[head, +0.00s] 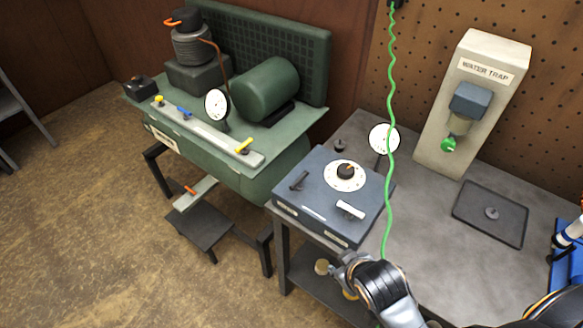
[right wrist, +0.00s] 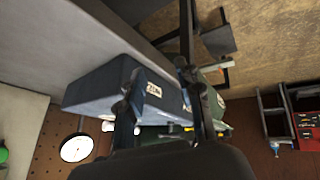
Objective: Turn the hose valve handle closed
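I cannot tell which part is the hose valve handle. On the green compressor (head: 285,90), a grey bar (head: 210,133) carries a blue handle (head: 184,111), a yellow handle (head: 243,145) and a yellow knob (head: 158,100). A green coiled hose (head: 391,100) hangs down in front of the bench. My right gripper (head: 342,270) is at the bottom of the head view, by the bench's front edge, apart from those handles. In the right wrist view its two fingers (right wrist: 160,85) stand apart with nothing visibly held between them. My left gripper is not in view.
A blue-grey control box (head: 325,215) with a dial stands on the grey bench (head: 420,230), close beyond my right gripper. A water trap (head: 470,105) stands at the pegboard, with a dark tray (head: 490,213) in front.

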